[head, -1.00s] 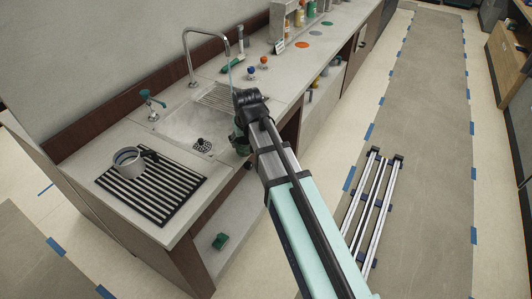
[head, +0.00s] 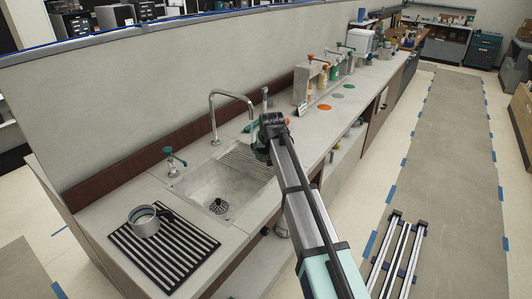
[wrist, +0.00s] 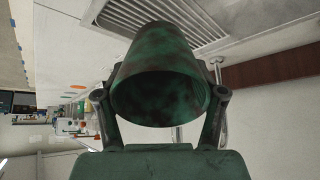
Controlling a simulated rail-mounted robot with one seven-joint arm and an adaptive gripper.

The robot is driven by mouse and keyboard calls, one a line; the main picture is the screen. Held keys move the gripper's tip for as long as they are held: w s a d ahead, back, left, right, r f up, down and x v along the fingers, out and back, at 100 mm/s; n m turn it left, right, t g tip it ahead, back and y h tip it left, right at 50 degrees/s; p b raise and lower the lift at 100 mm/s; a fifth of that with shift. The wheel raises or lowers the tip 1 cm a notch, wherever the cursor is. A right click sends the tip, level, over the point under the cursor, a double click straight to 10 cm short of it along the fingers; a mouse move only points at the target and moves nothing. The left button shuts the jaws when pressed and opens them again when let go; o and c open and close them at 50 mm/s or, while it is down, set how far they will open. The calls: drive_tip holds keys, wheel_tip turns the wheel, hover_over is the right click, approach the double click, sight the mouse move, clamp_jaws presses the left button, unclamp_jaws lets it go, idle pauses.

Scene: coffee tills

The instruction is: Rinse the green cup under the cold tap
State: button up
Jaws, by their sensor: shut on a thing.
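My gripper (head: 265,138) is shut on the green cup, at the right end of the sink (head: 215,190). In the wrist view the green cup (wrist: 160,50) sits between both fingers, its open mouth towards the camera and dark blotches on its walls. In the head view my gripper and arm hide most of it. The tall curved tap (head: 213,115) arches from behind the sink, its spout end close to my gripper. I cannot make out running water. The tap knobs are hidden behind my arm.
A white-grey cup or pitcher (head: 144,222) stands on the striped drying mat (head: 175,262) left of the sink. A teal-handled fitting (head: 173,160) stands at the sink's back left corner. Dispensers (head: 318,85) and coloured discs (head: 324,107) are farther along the counter.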

sight(264, 151)
drive_tip(key=w+a+f+b, duration=0.1)
drive_tip(key=w, duration=0.5)
drive_tip(key=w+a+f+b, duration=0.1)
drive_tip(key=w+a, duration=0.1)
drive_tip(key=w, duration=0.5)
drive_tip(key=shift+w+a+f, duration=0.15)
drive_tip(key=shift+a+f, duration=0.05)
drive_tip(key=shift+f, duration=0.15)
drive_tip(key=shift+d, duration=0.1)
idle(0.7)
drive_tip(key=shift+w+d, duration=0.15)
drive_tip(key=shift+d, duration=0.35)
drive_tip(key=shift+a, duration=0.2)
drive_tip(key=shift+s+a, duration=0.2)
drive_tip(key=shift+a, duration=0.2)
drive_tip(key=shift+d, duration=0.2)
drive_tip(key=shift+w+d, duration=0.2)
drive_tip(key=shift+d, duration=0.2)
drive_tip(key=shift+s, duration=0.15)
drive_tip(key=s+d, duration=0.2)
drive_tip(key=s, duration=0.5)
drive_tip(key=shift+s, duration=0.3)
idle(0.4)
